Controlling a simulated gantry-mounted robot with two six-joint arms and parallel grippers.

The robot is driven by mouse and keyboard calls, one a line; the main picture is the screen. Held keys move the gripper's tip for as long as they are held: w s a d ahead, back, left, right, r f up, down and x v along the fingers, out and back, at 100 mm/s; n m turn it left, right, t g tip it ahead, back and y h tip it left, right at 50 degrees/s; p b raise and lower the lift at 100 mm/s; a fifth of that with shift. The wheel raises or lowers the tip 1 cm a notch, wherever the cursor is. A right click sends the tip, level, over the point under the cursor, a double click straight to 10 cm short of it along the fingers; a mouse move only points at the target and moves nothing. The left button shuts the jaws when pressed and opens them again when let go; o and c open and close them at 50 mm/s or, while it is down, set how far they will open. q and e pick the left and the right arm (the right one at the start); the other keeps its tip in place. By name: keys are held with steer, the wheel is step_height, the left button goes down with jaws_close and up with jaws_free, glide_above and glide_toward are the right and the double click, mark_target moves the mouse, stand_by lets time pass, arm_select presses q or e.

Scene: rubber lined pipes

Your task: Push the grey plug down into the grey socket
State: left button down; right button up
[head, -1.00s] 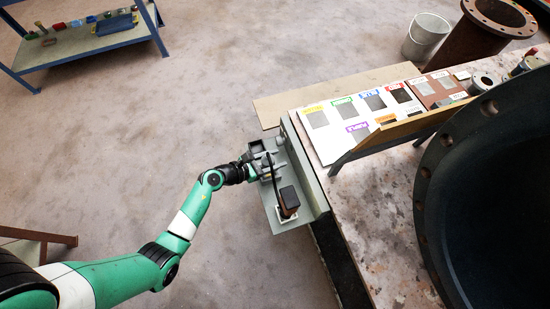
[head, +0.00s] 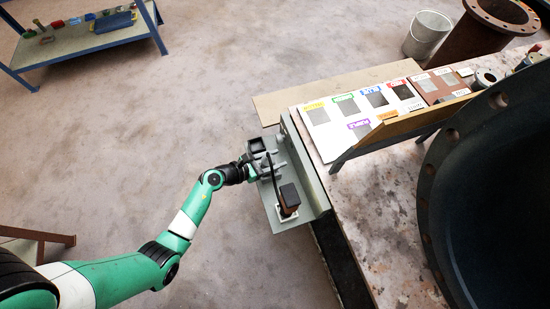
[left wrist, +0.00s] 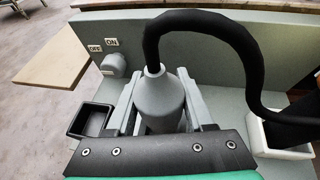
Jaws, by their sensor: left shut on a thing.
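The grey plug (left wrist: 162,103) stands upright in the left wrist view, with a black cable (left wrist: 200,22) looping from its top to the right. My left gripper (left wrist: 160,108) is shut on the plug, one finger on each side. In the head view my left gripper (head: 262,167) is over the grey panel (head: 318,192) at the bench's edge. The grey socket is hidden below the plug and gripper, so I cannot tell how deep the plug sits. My right gripper is not in view.
A grey switch knob (left wrist: 112,64) with ON and OFF labels is left of the plug. A black open box (left wrist: 90,120) is at the left. A white holder (left wrist: 283,130) with a dark block is at the right. Sample boards (head: 350,125) lie on the bench.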

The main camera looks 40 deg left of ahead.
arm_select(q)
steer(key=shift+f+b, duration=0.75)
steer(key=shift+f, duration=0.2)
steer(key=shift+c, duration=1)
jaws_free()
steer(key=shift+r, duration=0.1)
step_height(320, 180, up, 8)
steer(key=p, duration=0.8)
steer(key=shift+p, duration=0.3)
